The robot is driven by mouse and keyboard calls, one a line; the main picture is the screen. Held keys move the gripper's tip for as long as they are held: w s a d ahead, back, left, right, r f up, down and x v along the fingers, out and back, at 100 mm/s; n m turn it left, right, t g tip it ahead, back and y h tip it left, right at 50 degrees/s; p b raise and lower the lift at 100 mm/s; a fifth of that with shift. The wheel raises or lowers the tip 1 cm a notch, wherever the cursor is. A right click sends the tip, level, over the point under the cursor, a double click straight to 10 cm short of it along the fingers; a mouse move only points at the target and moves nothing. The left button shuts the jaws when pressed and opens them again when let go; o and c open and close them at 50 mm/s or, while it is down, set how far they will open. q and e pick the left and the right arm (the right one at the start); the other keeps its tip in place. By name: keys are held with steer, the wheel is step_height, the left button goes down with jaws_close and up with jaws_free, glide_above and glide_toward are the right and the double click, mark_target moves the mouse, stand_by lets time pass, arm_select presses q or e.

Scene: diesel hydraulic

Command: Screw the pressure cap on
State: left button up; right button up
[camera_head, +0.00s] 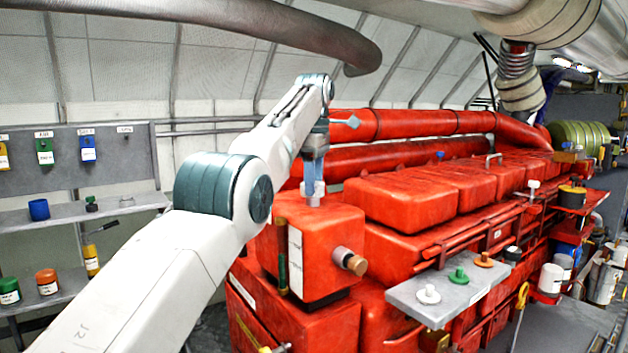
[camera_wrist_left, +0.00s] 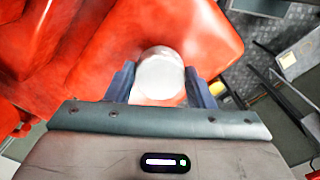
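A pale, silvery round cap (camera_wrist_left: 160,78) with a flat face sits between the two fingers of my left gripper (camera_wrist_left: 160,90) in the wrist view. Both blue fingers lie against its sides. In the head view my left gripper (camera_head: 314,178) points straight down over the top of the red header tank (camera_head: 325,235). The pale cap (camera_head: 314,201) shows below the fingertips, at the tank's top. Whether it is seated on a neck or just above one cannot be told; the gripper hides the contact. My right gripper is out of view.
A grey shelf (camera_head: 405,292) at the tank's right carries a white (camera_head: 428,294), a green (camera_head: 459,276) and an orange knobbed plug (camera_head: 484,260). A brown-ended fitting (camera_head: 350,261) juts from the tank. A thick grey pipe (camera_head: 250,20) runs overhead. Wall shelves (camera_head: 70,215) stand left.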

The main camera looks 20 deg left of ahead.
arm_select(q)
steer(key=shift+c, duration=0.8)
steer(key=m, duration=0.7)
steer(key=shift+s, duration=0.1)
steer(key=shift+m, duration=0.9)
steer(key=shift+c, duration=1.3)
steer(key=o, duration=1.4)
